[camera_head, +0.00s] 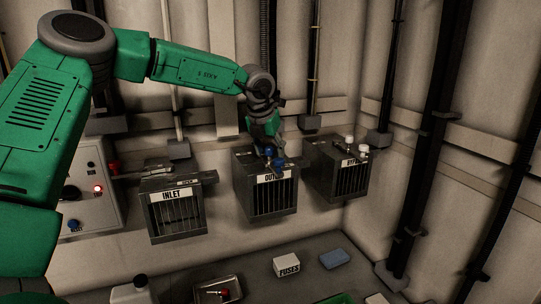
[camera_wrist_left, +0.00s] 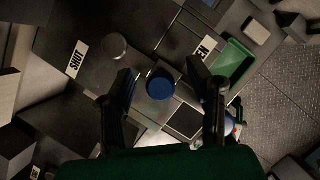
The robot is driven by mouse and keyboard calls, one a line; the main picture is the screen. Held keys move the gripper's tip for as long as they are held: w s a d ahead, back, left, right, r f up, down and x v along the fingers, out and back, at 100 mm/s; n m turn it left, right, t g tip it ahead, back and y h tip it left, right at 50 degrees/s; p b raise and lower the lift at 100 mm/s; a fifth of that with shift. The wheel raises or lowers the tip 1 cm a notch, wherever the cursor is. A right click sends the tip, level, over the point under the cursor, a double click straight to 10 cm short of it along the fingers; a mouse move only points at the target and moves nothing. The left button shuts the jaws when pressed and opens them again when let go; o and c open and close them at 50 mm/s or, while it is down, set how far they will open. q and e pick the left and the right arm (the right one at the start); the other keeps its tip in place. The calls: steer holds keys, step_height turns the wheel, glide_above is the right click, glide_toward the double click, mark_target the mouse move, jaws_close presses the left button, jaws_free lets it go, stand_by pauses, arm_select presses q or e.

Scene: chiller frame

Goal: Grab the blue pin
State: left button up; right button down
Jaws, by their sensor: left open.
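I cannot tell which is the blue pin here. In the left wrist view, a round blue pin head (camera_wrist_left: 160,87) lies between my spread fingers, seen from above. My left gripper (camera_head: 270,138) is open above the middle box; it also shows in the left wrist view (camera_wrist_left: 161,76). I cannot tell whether a finger touches the pin. My right gripper is out of view.
An INLET box (camera_head: 176,218) is on the left and another box (camera_head: 335,178) with white knobs on the right. A control panel (camera_head: 92,190) has a lit red lamp. Below are a metal tray (camera_head: 218,289), a FUSES box (camera_head: 287,264) and a blue block (camera_head: 335,258).

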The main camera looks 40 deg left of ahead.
arm_select(q)
steer(key=shift+s+a, duration=0.15)
jaws_close()
steer(key=shift+r, duration=0.15)
